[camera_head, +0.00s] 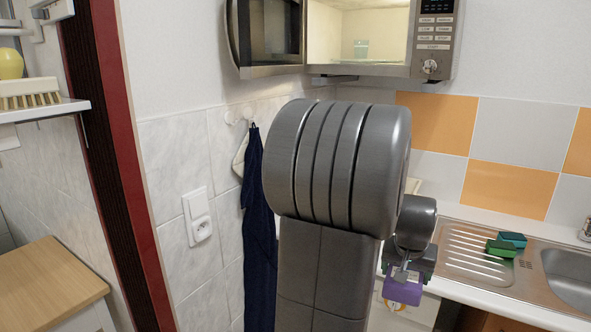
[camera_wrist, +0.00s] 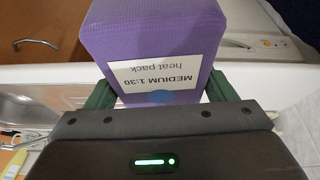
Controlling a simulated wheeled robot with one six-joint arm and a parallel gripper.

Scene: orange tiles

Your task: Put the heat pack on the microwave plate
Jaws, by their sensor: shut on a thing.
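The heat pack is a purple block with a white label reading "MEDIUM 1:30 heat pack"; it fills the upper middle of the wrist view (camera_wrist: 155,40). In the head view the heat pack (camera_head: 403,289) hangs low, right of my arm. My gripper (camera_wrist: 155,97) is shut on it, with a green finger on each side; my gripper (camera_head: 404,272) also shows in the head view. The microwave (camera_head: 432,60) is on the wall at the top, door open to the left, interior lit.
A counter with a steel sink (camera_head: 570,275) and drainer lies at the right, with green sponges (camera_head: 507,245) on it. A dark blue cloth (camera_head: 260,220) hangs on the tiled wall. A wooden top (camera_head: 45,280) is at the lower left. My arm blocks the middle.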

